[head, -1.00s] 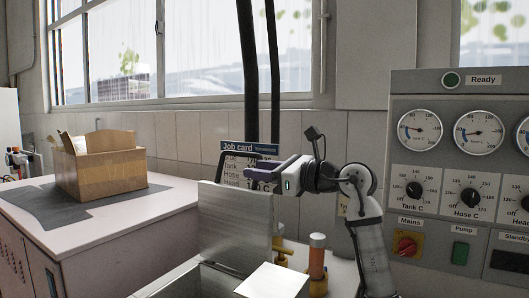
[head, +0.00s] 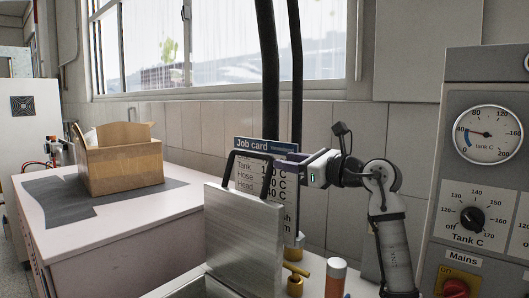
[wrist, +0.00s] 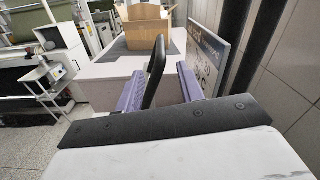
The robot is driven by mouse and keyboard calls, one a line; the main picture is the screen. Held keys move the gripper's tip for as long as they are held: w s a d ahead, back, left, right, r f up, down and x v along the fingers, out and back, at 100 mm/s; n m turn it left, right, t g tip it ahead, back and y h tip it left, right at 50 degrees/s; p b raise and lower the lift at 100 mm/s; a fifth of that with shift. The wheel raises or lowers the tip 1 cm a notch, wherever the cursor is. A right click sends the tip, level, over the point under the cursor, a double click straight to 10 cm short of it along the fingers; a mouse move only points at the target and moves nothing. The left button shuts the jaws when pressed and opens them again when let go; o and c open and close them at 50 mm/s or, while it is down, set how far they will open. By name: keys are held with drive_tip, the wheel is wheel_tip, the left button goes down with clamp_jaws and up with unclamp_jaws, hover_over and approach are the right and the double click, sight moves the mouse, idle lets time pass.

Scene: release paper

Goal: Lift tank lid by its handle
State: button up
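The tank lid (head: 243,238) is a grey metal panel standing upright in the head view. Its black loop handle (head: 250,153) sticks up from the top edge. My gripper (head: 292,160) is at the right of the handle, its purple fingers pointing left. In the wrist view my gripper (wrist: 160,76) has its two purple fingers apart. The black handle (wrist: 154,70) shows in the gap, close to the left finger, with clear space to the right finger. I cannot tell whether it touches the left finger. The rest of the lid is hidden in the wrist view.
A job card (head: 263,146) stands behind the handle. A cardboard box (head: 122,165) sits on the counter (head: 140,210) at left. The control panel (head: 470,180) is at right.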

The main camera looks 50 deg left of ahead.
sight(270, 157)
drive_tip(key=a, duration=0.2)
drive_tip(key=a+p, duration=0.1)
drive_tip(key=a, duration=0.2)
drive_tip(key=a+p, duration=0.1)
drive_tip(key=a, duration=0.2)
drive_tip(key=shift+s+a, duration=0.25)
drive_tip(key=shift+s, duration=0.15)
clamp_jaws()
